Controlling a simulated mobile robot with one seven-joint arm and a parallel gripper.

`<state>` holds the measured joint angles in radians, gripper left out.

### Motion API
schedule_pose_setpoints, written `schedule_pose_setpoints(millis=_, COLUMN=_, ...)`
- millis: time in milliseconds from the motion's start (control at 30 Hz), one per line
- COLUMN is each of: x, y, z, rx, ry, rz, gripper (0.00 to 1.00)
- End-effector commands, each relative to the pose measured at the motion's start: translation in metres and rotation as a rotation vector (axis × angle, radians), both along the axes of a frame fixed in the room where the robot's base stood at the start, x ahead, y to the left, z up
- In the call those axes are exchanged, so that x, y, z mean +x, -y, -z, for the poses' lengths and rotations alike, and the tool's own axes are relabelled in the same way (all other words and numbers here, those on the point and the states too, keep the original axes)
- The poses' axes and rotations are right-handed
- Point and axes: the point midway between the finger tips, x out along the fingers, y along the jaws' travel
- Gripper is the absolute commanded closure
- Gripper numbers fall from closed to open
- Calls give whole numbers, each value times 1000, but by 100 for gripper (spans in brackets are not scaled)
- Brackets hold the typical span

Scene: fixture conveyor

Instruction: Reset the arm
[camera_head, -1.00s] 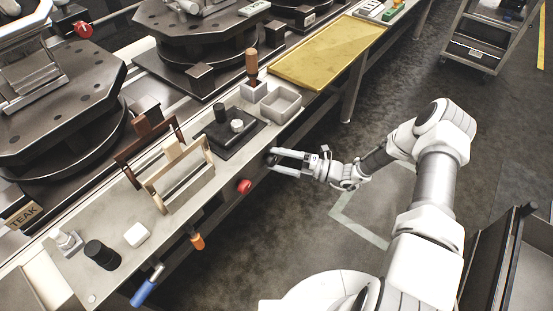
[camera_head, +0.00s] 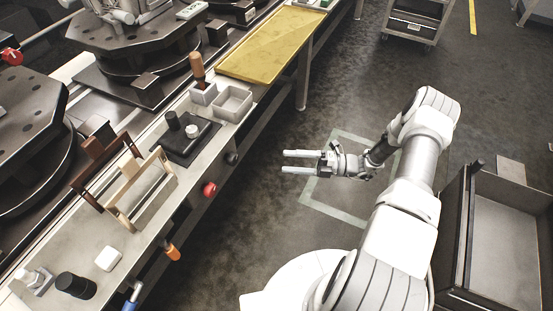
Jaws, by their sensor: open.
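My gripper (camera_head: 285,162) is open and empty. Its two pale fingers point left, toward the bench, and it hangs over the dark floor, clear of the bench's front edge. My white arm reaches up from the bottom of the view and bends back left to the gripper. Nothing is between the fingers, and nothing touches them.
The bench (camera_head: 160,215) at left carries a yellow tray (camera_head: 272,45), a grey bin (camera_head: 233,103), a black plate with knobs (camera_head: 186,138) and frames (camera_head: 140,190). A red button (camera_head: 209,189) is on its front. A dark open box (camera_head: 505,240) stands right, a cart (camera_head: 412,22) at the back. Floor between is free.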

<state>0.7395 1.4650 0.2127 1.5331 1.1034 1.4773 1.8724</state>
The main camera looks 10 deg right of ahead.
Motion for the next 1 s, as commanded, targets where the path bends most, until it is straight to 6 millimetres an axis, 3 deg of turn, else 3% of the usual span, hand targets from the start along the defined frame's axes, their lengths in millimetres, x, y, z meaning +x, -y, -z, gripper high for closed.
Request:
schedule_pose_setpoints(millis=700, x=-2, y=7, z=-2, rx=-8, ry=9, rz=-7, gripper=20)
schedule_pose_setpoints(millis=867, x=0, y=3, z=-24, rx=-97, ry=104, rz=-75, gripper=20)
schedule_pose_setpoints(millis=1000, x=-3, y=-4, z=-58, rx=-233, ry=268, rz=-196, gripper=20)
